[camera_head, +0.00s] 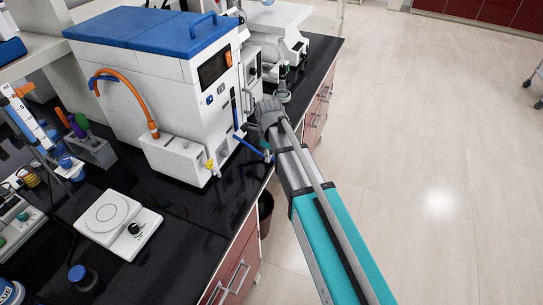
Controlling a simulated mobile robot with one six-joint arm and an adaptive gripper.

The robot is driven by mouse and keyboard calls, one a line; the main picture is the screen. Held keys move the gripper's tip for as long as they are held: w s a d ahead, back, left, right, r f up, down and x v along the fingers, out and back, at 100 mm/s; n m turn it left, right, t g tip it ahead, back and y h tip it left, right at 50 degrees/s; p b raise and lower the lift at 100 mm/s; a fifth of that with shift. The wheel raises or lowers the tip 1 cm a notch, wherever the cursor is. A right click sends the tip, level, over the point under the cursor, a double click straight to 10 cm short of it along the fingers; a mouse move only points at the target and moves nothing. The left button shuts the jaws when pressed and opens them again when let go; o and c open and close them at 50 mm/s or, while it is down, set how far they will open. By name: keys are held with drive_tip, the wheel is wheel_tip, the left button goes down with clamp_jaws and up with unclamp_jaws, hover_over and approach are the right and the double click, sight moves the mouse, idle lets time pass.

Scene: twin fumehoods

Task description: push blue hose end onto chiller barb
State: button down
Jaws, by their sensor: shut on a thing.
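The white chiller (170,85) with a blue lid stands on the black bench. A small yellow fitting (211,165) sticks out low on its front, beside the white box where the orange hose (135,88) ends; I take it for the barb. The blue hose (249,147) runs slantwise by the chiller's right side toward my wrist. My gripper (268,154) is largely hidden by my arm and is shut on the blue hose near the bench's front edge. The exact grip and the hose's tip are too small to make out. Hose and yellow fitting are apart.
A white hotplate (118,219) and a blue-capped bottle (83,277) stand at the front left. A tube rack (92,150) is left of the chiller. More equipment (285,45) stands behind it. The floor at right is clear.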

drive_tip(key=shift+r+p, duration=1.3)
drive_tip(key=shift+r, duration=0.15)
drive_tip(key=s+d+r+p, duration=0.2)
drive_tip(key=s+r+p, duration=0.7)
drive_tip(key=s, duration=0.5)
drive_tip(key=shift+r+p, duration=0.35)
drive_tip(key=shift+p, duration=0.05)
wheel_tip(320, 180, down, 2)
drive_tip(key=shift+w+f+b, duration=0.15)
drive_tip(key=shift+b, duration=1)
drive_tip(key=shift+a, duration=0.1)
